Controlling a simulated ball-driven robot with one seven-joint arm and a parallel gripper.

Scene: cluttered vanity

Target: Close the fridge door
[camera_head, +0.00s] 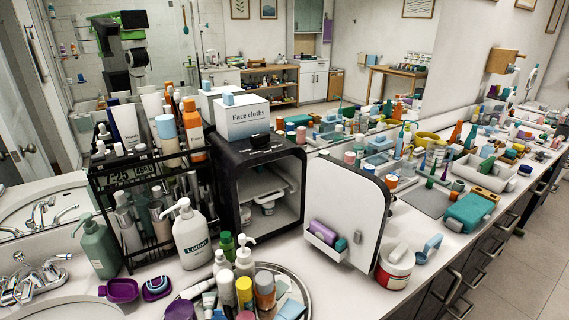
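The small black fridge (229,180) stands on the counter in the middle of the view, its opening facing me. Its door (350,205) is open, swung out to the right, with the white inner face and black rim showing. A door bin (322,240) low on that face holds a purple item (325,232). Inside the fridge, a shelf and small jars (268,206) show. The door's outer face and handle are hidden. My gripper is not in view.
A box of face cloths (242,116) sits on the fridge. A red-and-white jar (396,268) stands right of the door's lower edge. A round tray (303,283) with bottles is in front. A black rack (98,208) stands left; clutter covers the counter behind the door.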

